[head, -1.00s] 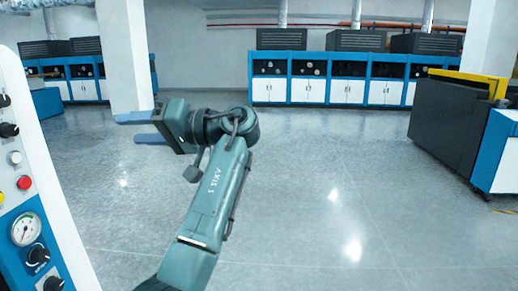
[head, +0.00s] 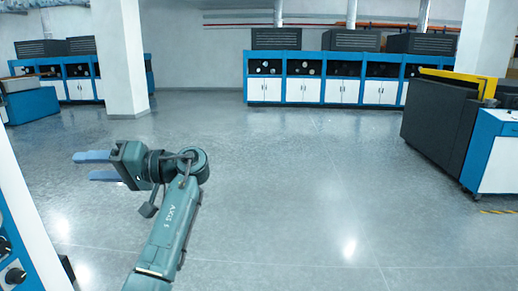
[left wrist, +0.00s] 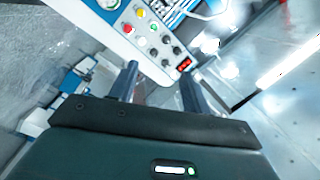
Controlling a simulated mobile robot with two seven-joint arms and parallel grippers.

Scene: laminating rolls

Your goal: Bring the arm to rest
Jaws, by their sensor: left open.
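My left gripper (head: 92,166) is at the left of the head view, with its two blue fingers pointing left. The fingers are apart and nothing is between them. The teal arm behind it comes up from the bottom of the picture, over open floor. In the left wrist view the two fingers of the left gripper (left wrist: 160,85) also stand apart, with a control panel (left wrist: 150,30) with coloured buttons and knobs beyond them. My right gripper is in neither view.
A white and blue machine panel (head: 22,235) stands at the lower left edge, near the arm. A dark machine with a yellow bar (head: 440,125) and a white and blue cabinet (head: 500,160) stand at the right. Cabinets (head: 305,90) line the back wall. The middle floor (head: 310,190) is clear.

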